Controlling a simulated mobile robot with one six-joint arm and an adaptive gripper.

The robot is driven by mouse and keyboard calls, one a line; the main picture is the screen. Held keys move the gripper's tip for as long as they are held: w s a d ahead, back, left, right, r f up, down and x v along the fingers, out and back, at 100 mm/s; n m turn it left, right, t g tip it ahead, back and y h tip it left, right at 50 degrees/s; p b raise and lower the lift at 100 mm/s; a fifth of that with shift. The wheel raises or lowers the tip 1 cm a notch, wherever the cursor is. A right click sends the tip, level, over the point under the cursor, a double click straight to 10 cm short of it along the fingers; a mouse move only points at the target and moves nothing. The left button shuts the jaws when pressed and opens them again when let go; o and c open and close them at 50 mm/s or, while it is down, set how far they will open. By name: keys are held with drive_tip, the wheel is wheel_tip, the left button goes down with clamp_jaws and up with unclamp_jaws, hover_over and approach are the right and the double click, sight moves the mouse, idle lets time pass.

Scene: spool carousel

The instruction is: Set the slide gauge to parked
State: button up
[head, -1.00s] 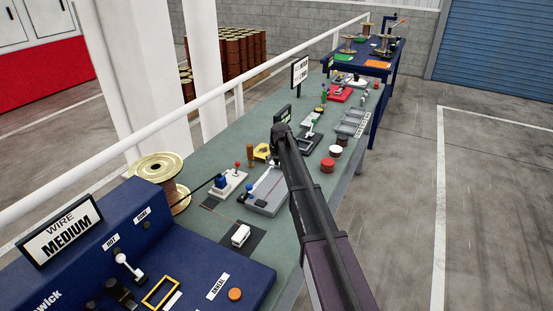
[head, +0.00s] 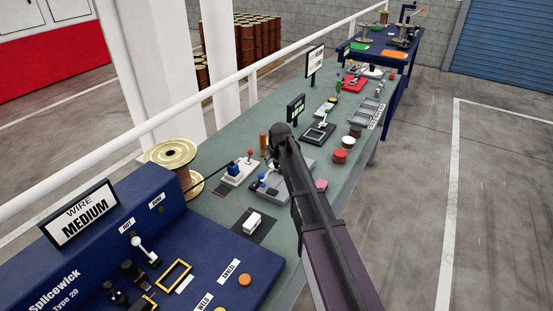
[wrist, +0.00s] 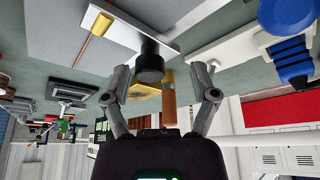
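What I take for the slide gauge is a grey plate (head: 298,188) on the green bench, partly covered by my arm in the head view. In the wrist view its plate (wrist: 70,32) carries a white bar, a thin copper-coloured rod and a black cylindrical knob (wrist: 150,66). My gripper (wrist: 160,76) is open, its two fingers apart on either side of the knob, with a gap visible to each. I cannot tell the knob's depth relative to the fingertips. In the head view my gripper is hard to make out against the gauge. No parked mark is readable.
A blue-topped device on a white base (head: 238,172) stands close left of the gauge; its blue part (wrist: 290,60) also shows in the wrist view. A brown post (wrist: 168,104) stands beyond the knob.

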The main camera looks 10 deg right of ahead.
drive_tip(key=shift+a+p+v, duration=0.3)
drive_tip(key=shift+p+v, duration=5.15)
drive_tip(key=shift+v, duration=0.75)
drive_tip(key=s+d+f+g+b, duration=0.1)
drive_tip(key=s+f+b, duration=0.1)
drive_tip(key=s, duration=0.4)
drive_tip(key=s+d+f+b, duration=0.2)
drive_tip(key=s+f+b, duration=0.1)
drive_tip(key=s, duration=0.4)
drive_tip(key=shift+s+f+m+g, duration=0.25)
drive_tip(key=shift+f+m+g, duration=0.15)
drive_tip(key=shift+d, duration=0.1)
drive_tip(key=s+d+r+g+p, duration=0.1)
drive_tip(key=s+d+r+p, duration=0.1)
drive_tip(key=s, duration=0.5)
drive_tip(key=s+d+r+m+g+p, duration=0.1)
drive_tip(key=s+d+p, duration=0.1)
drive_tip(key=s, duration=0.6)
drive_tip(key=shift+s+d+r+g+h, duration=0.3)
drive_tip(key=shift+s+d+r, duration=0.05)
drive_tip(key=shift+d, duration=0.1)
drive_tip(key=shift+w, duration=0.1)
drive_tip(key=shift+c, duration=1.3)
drive_tip(key=shift+a, duration=0.1)
